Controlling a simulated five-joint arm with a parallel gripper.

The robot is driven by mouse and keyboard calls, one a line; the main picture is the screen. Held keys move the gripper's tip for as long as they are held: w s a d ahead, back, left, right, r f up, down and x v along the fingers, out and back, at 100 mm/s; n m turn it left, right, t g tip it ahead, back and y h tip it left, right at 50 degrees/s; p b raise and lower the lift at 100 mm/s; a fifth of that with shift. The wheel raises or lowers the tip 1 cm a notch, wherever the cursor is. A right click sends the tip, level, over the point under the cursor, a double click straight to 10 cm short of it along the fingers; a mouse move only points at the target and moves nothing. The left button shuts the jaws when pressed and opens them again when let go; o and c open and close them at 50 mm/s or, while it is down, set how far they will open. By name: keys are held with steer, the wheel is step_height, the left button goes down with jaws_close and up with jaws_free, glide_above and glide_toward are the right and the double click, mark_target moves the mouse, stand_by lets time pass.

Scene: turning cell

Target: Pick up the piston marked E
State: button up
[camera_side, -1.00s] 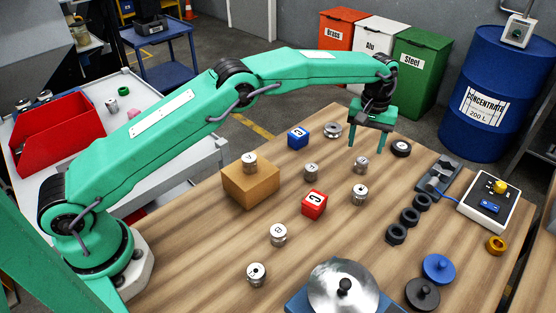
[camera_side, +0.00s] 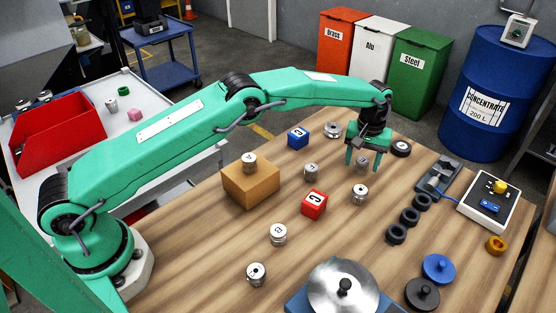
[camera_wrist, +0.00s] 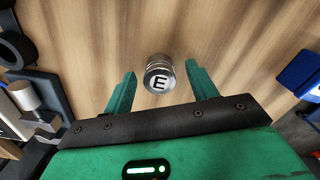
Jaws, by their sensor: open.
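The piston marked E (camera_wrist: 159,74) is a small silver cylinder standing on the wooden table. In the wrist view it sits between the two spread fingers, a little beyond their tips, with its letter facing the camera. In the side view the piston (camera_side: 362,164) shows partly behind and between my fingers. My gripper (camera_side: 362,168) is open and empty just over it, pointing down. Its fingers in the wrist view (camera_wrist: 160,80) are apart from the piston on both sides.
Another silver piston (camera_side: 360,195) stands just in front of the gripper. A red cube (camera_side: 314,204) and a cardboard box (camera_side: 250,185) bearing a piston stand to the left.

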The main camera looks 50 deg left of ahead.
mark_target(363, 160)
steer(key=shift+f, duration=0.15)
stand_by(0.3)
steer(key=c, duration=1.1)
steer(key=shift+r, duration=0.2)
steer(key=shift+r, duration=1.8)
steer(key=s+d+r, duration=0.2)
steer(key=s, duration=0.1)
steer(key=s+d+r, duration=0.2)
steer(key=d, duration=0.1)
steer(key=s+d+r, duration=0.3)
steer(key=shift+s, duration=0.3)
steer(key=shift+a, duration=0.1)
